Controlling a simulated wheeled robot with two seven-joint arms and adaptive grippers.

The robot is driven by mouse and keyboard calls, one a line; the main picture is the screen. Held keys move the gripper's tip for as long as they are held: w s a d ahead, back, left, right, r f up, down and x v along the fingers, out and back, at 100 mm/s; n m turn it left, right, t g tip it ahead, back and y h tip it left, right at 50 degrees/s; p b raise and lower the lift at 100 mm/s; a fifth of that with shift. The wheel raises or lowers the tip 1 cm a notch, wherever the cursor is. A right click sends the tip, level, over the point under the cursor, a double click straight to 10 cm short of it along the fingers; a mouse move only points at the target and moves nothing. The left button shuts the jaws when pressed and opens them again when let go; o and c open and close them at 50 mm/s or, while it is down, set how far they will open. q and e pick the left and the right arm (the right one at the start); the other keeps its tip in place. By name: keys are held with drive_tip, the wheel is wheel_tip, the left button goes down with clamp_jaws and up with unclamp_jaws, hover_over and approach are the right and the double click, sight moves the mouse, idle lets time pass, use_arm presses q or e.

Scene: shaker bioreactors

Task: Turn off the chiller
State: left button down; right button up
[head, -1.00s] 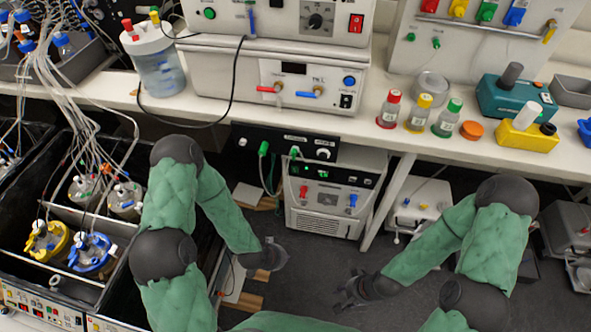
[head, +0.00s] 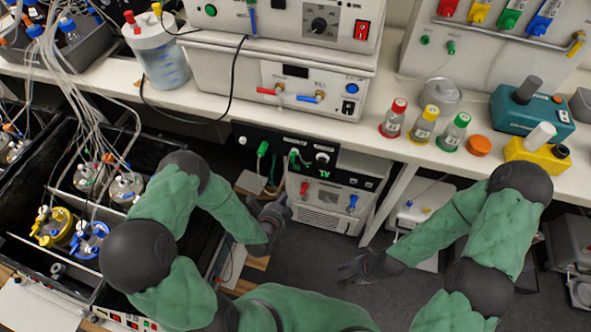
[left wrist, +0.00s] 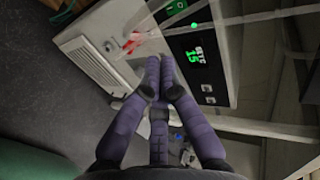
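The chiller (head: 322,222) is a pale box with a dark front panel, a grille and red and blue valves, standing on the floor under the bench. In the left wrist view its front (left wrist: 90,55) is tilted, with a lit green "15" display (left wrist: 194,56), a green switch (left wrist: 177,7) and a red valve (left wrist: 132,42). My left gripper (head: 270,210) is just left of the chiller's front. In the left wrist view its fingertips (left wrist: 160,62) are together, with nothing seen between them; contact cannot be told. My right gripper (head: 352,268) is open and empty, in front and lower right.
A dark tub (head: 25,215) with bioreactors is at left. A white device (head: 420,205) stands right of the chiller. Dark floor (head: 310,260) is clear ahead.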

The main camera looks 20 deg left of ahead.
use_arm(q)
drive_tip(key=shift+r, duration=0.1)
idle(0.3)
drive_tip(key=b, duration=0.4)
approach(296, 169)
wheel_tip(296, 169, down, 3)
drive_tip(key=w, duration=0.2)
drive_tip(key=shift+w+d+r+b, duration=0.15)
drive_tip(key=shift+w+b, duration=0.5)
drive_tip(key=shift+w, duration=0.35)
drive_tip(key=shift+w+r, duration=0.15)
drive_tip(key=shift+w, duration=0.55)
